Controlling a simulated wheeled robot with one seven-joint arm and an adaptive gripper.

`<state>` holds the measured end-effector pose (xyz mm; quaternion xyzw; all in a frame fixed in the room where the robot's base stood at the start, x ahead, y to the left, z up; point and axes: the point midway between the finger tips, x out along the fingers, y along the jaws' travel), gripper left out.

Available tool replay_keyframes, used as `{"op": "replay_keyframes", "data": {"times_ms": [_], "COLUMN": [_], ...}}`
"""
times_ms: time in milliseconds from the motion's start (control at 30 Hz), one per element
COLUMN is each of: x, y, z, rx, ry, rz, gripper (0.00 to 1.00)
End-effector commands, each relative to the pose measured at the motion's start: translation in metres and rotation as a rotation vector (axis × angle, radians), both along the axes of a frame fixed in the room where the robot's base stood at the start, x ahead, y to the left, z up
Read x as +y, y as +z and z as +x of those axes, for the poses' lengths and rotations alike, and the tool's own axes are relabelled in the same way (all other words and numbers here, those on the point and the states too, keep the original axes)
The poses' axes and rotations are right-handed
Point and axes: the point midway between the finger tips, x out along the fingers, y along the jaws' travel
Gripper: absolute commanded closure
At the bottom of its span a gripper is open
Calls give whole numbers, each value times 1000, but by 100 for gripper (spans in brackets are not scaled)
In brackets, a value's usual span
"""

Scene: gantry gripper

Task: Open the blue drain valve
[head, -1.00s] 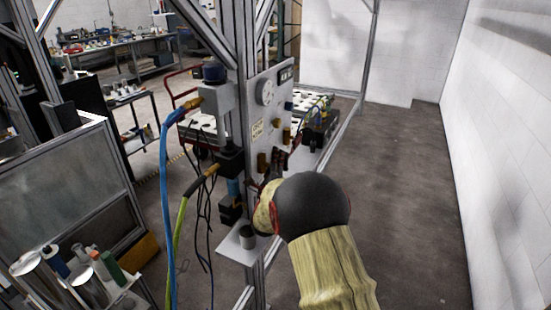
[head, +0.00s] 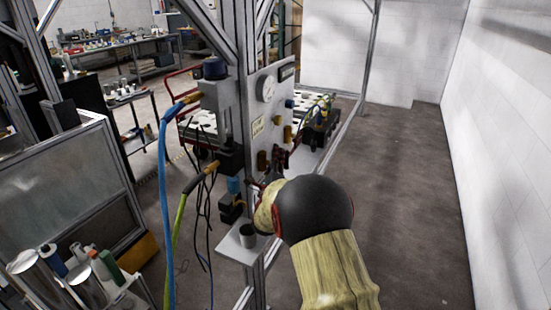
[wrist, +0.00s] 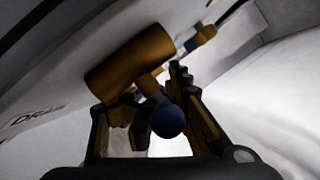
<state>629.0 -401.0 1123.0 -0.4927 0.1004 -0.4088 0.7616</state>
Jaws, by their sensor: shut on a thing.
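The drain valve shows in the wrist view as a brass cylinder (wrist: 130,62) with a short stem ending in a round dark-blue knob (wrist: 167,120). It stands out from a pale panel with partly readable "DRAIN" lettering (wrist: 35,118). My gripper (wrist: 155,102) has its fingers on either side of the stem and knob and is shut on the valve. The exact contact points are in shadow. In the head view my gripper (head: 274,181) reaches the lower part of the upright panel (head: 279,104), and my arm hides the blue knob.
The panel carries a round gauge (head: 267,88) and brass fittings. A blue hose (head: 163,200) and a green-yellow hose (head: 178,225) hang at left. Open floor (head: 410,190) lies right of the frame.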

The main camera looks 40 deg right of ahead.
Motion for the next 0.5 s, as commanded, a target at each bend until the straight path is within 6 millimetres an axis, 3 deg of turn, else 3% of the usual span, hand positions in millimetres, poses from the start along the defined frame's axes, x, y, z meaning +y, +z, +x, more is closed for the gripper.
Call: {"op": "replay_keyframes", "data": {"times_ms": [33, 500], "x": [-2, -1], "y": [7, 10], "z": [-1, -1], "rx": [-15, -35], "ry": [-4, -5], "rz": [-11, -60], "gripper": [100, 100]}}
